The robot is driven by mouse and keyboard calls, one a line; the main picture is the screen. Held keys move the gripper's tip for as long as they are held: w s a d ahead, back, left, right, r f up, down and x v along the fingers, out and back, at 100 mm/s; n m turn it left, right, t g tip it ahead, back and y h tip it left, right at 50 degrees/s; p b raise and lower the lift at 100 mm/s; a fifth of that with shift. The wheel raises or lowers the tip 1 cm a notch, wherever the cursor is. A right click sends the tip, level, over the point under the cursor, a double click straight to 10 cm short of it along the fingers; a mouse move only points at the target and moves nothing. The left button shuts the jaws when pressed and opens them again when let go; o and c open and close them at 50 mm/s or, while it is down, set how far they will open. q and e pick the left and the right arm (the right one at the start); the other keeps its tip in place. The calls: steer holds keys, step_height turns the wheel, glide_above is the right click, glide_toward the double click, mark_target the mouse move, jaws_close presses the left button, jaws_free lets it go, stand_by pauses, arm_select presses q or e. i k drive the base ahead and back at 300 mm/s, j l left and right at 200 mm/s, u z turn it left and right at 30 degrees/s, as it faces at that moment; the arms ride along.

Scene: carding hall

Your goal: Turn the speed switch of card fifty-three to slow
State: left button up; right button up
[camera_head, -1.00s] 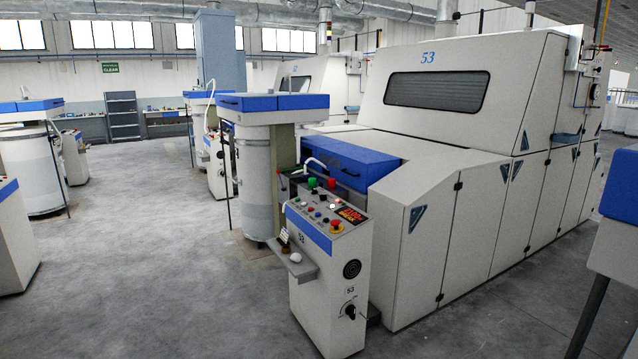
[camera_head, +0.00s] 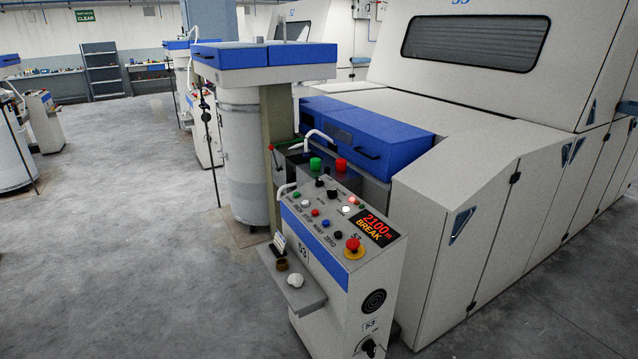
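Card fifty-three (camera_head: 470,140) is a large cream machine with a blue cover at its front. Its control cabinet (camera_head: 335,285), marked 53, stands before it with a sloped panel of coloured buttons, a red emergency knob (camera_head: 353,244) and a display (camera_head: 377,229) reading 2100 m BREAK. A black rotary switch (camera_head: 368,347) sits low on the cabinet's right-hand face, at the bottom edge of the picture. Its lettering is too small to read and its setting cannot be told. Neither of my grippers is in view.
A small grey shelf (camera_head: 297,297) on the cabinet's left side carries a white lump (camera_head: 295,280) and a brown cup-like item (camera_head: 282,265). A tall can (camera_head: 245,150) stands behind under a blue-topped coiler (camera_head: 262,55). The floor (camera_head: 120,270) at left is clear.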

mark_target(319, 182)
steer(key=i+l, duration=0.15)
steer(key=i, duration=0.4)
steer(key=i+l+z, duration=0.1)
steer(key=i, duration=0.45)
steer(key=i+l, duration=0.15)
steer(key=i, duration=0.4)
